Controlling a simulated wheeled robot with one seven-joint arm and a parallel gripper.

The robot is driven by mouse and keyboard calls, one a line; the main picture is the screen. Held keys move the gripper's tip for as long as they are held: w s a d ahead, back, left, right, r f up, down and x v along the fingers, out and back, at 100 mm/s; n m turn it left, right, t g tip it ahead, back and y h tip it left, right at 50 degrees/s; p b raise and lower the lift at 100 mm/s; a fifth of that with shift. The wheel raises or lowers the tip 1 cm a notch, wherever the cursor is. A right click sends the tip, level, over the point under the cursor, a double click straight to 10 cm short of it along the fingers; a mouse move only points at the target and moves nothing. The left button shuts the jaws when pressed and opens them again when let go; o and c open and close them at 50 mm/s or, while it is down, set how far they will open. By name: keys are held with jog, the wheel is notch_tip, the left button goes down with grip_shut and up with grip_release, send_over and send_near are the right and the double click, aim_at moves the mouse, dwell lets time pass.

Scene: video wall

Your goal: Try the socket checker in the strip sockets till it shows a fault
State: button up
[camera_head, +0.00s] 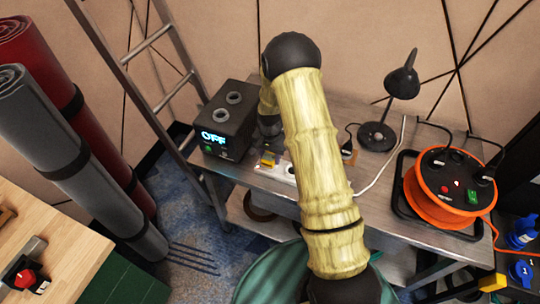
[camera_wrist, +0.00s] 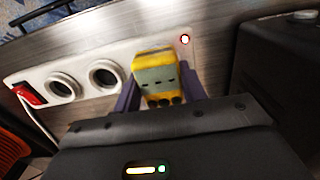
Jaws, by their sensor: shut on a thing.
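My gripper (camera_wrist: 160,90) is shut on the yellow socket checker (camera_wrist: 155,60), with a purple finger on each side of it. The checker has a grey face with small dark marks; no lit lamp is clear on it. It stands at the right part of the white socket strip (camera_wrist: 88,92); I cannot tell whether its pins are fully in. Two round sockets to its left are empty, and a red switch (camera_wrist: 30,94) is at the strip's left end. In the head view the checker (camera_head: 268,158) shows beside the strip (camera_head: 278,172), which my arm partly hides.
A black box (camera_head: 228,122) with a lit display stands left on the grey bench (camera_head: 240,175). A black desk lamp (camera_head: 402,82) and an orange cable reel (camera_head: 450,185) are on the right. A ladder leans at the left. A small red light (camera_wrist: 185,38) shows beyond the checker.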

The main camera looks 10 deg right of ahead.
jog(key=shift+f, duration=0.1)
jog(key=o, duration=1.6)
jog(key=shift+r+p, duration=2.05)
jog(key=shift+r, duration=1)
